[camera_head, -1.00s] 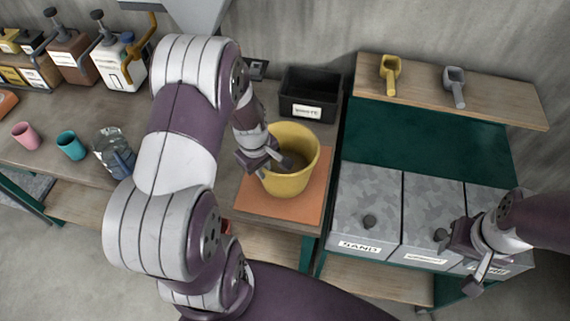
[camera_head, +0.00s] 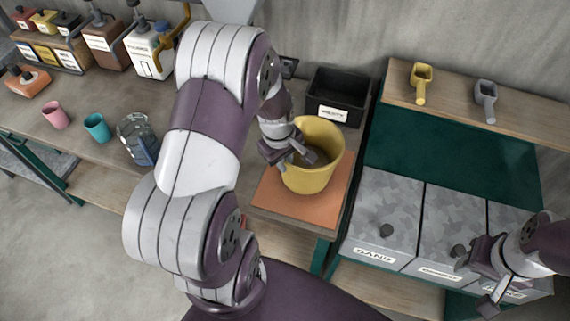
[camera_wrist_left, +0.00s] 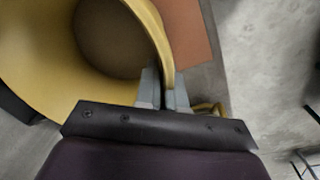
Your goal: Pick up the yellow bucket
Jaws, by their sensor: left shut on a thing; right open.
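The yellow bucket (camera_head: 320,177) stands upright over the orange mat (camera_head: 290,208) on the wooden table. My left gripper (camera_head: 298,158) is shut on the left side of the bucket's rim, one finger inside and one outside. The left wrist view also shows the bucket (camera_wrist_left: 40,60), with its wall between the two fingers (camera_wrist_left: 165,92). The bucket looks slightly raised from the mat, but its underside is hidden. My right gripper (camera_head: 474,284) is open and empty in front of the grey bins on the right.
A black bin (camera_head: 335,98) stands behind the bucket. Grey lidded bins (camera_head: 385,205) and a shelf with a yellow scoop (camera_head: 421,82) and a grey scoop (camera_head: 486,98) are on the right. A pink cup (camera_head: 55,114), teal cup (camera_head: 97,127) and glass jug (camera_head: 138,138) stand left.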

